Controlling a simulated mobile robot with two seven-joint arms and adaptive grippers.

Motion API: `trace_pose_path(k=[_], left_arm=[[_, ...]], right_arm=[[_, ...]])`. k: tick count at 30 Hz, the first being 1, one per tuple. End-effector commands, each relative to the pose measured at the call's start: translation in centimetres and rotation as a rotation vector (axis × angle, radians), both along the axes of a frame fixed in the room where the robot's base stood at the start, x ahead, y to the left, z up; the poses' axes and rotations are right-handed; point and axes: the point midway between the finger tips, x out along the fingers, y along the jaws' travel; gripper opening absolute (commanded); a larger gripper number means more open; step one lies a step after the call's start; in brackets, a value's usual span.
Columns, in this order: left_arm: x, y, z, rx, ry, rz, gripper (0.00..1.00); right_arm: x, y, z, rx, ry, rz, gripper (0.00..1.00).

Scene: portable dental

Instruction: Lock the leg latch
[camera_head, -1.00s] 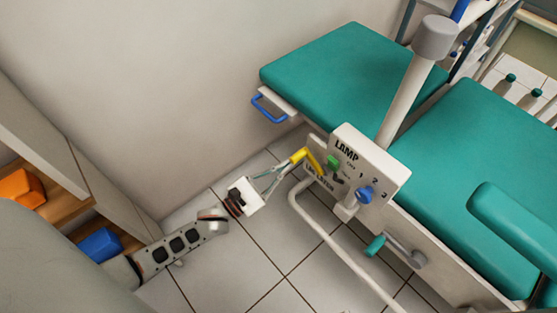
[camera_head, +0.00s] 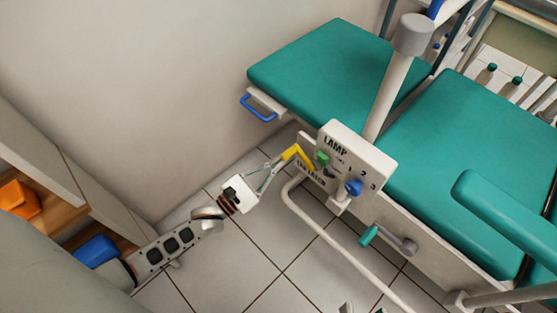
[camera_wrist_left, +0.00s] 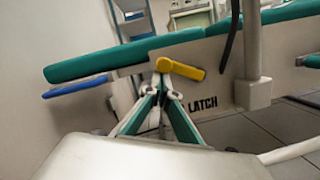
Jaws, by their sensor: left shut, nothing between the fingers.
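The yellow leg latch handle (camera_head: 291,152) is a bent bar on the low side panel of the teal dental chair, just left of the lamp box. The wrist view shows its yellow arm (camera_wrist_left: 185,69) pointing right and slightly down, above the word LATCH (camera_wrist_left: 203,104). My left gripper (camera_head: 276,164) is shut and empty, with its fingertips close to the latch. In the wrist view the fingertips (camera_wrist_left: 163,84) are just below the handle's left end. I cannot tell whether they touch it.
The lamp box (camera_head: 356,155) with green and blue knobs stands right of the latch. A white tube rail (camera_head: 325,237) curves below it. A teal-handled crank (camera_head: 369,236) is on the panel. A blue handle (camera_head: 259,109) sits under the leg cushion. Tiled floor lies open around my arm.

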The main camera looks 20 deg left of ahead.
Motion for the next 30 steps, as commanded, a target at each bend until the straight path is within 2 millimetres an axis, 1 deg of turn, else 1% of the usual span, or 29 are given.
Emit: trace_pose_path(k=[5,11,13,16,17,24,30], left_arm=[[0.1,-0.1,0.5,0.028,-0.014,-0.001,0.0],[0.2,-0.2,1.5,0.094,-0.042,-0.002,0.0],[0.3,-0.3,2.0,0.13,-0.059,-0.002,0.0],[0.3,-0.4,2.8,0.201,-0.088,-0.002,0.0],[0.3,-0.5,3.1,0.226,-0.099,-0.002,0.0],[0.0,-1.4,4.7,0.44,-0.176,0.001,0.0],[-0.4,-2.3,5.6,0.615,-0.238,0.002,0.0]], right_arm=[[0.3,-0.6,0.3,-0.037,-0.015,0.007,0.4],[0.9,-1.4,1.1,-0.108,-0.044,0.028,0.4],[1.3,-2.1,1.5,-0.155,-0.059,0.036,0.4],[1.5,-3.7,1.6,-0.264,-0.077,0.066,0.4],[1.5,-4.0,1.6,-0.28,-0.078,0.071,0.4],[0.7,-5.1,0.4,-0.349,-0.051,0.088,0.4],[0.2,-6.4,-0.5,-0.408,-0.029,0.101,0.4]])
